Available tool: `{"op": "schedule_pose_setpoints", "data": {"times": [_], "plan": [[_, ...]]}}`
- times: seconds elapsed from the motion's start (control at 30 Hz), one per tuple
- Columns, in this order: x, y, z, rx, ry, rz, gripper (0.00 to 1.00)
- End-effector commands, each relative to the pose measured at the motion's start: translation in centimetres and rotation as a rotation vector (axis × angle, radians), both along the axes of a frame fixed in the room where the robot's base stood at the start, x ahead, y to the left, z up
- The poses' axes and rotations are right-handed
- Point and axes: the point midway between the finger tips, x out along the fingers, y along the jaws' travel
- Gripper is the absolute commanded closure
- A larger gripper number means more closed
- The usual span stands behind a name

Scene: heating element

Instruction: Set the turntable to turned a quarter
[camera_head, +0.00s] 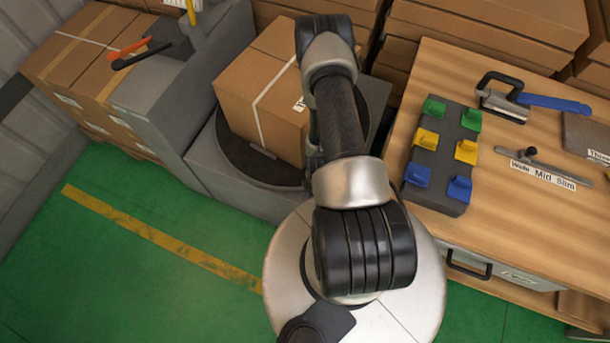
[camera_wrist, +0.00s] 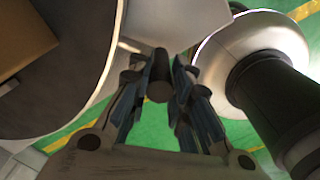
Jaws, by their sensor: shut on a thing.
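The turntable (camera_head: 243,163) is a dark round disc set in a grey base, left of my arm in the head view. A taped cardboard box (camera_head: 262,92) stands on it. In the wrist view the turntable (camera_wrist: 75,62) fills the left side with its pale curved rim, and a corner of the box (camera_wrist: 22,38) shows. My gripper (camera_wrist: 158,80) is shut on a dark round peg (camera_wrist: 158,90) just beside the turntable's rim. How the peg joins the turntable is hidden. In the head view my arm hides the gripper and the peg.
A wooden workbench (camera_head: 520,120) stands to the right with a dark block of coloured clips (camera_head: 440,155), a blue-handled clamp (camera_head: 530,100) and a slider labelled Wide, Mid, Slim (camera_head: 540,172). Stacked cartons (camera_head: 85,60) and a grey cabinet (camera_head: 155,95) stand left. Green floor (camera_head: 110,260) is clear at lower left.

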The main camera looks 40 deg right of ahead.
Motion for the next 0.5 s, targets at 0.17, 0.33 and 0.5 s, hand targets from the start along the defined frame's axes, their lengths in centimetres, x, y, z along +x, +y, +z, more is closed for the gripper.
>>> {"op": "schedule_pose_setpoints", "data": {"times": [0.17,0.33,0.5], "plan": [[-0.9,-2.7,-0.1,-0.004,0.005,-0.056,1.0],[-1.3,-4.4,0.0,-0.004,0.004,-0.055,1.0],[-1.5,-5.4,0.0,-0.004,0.003,-0.053,1.0]]}}
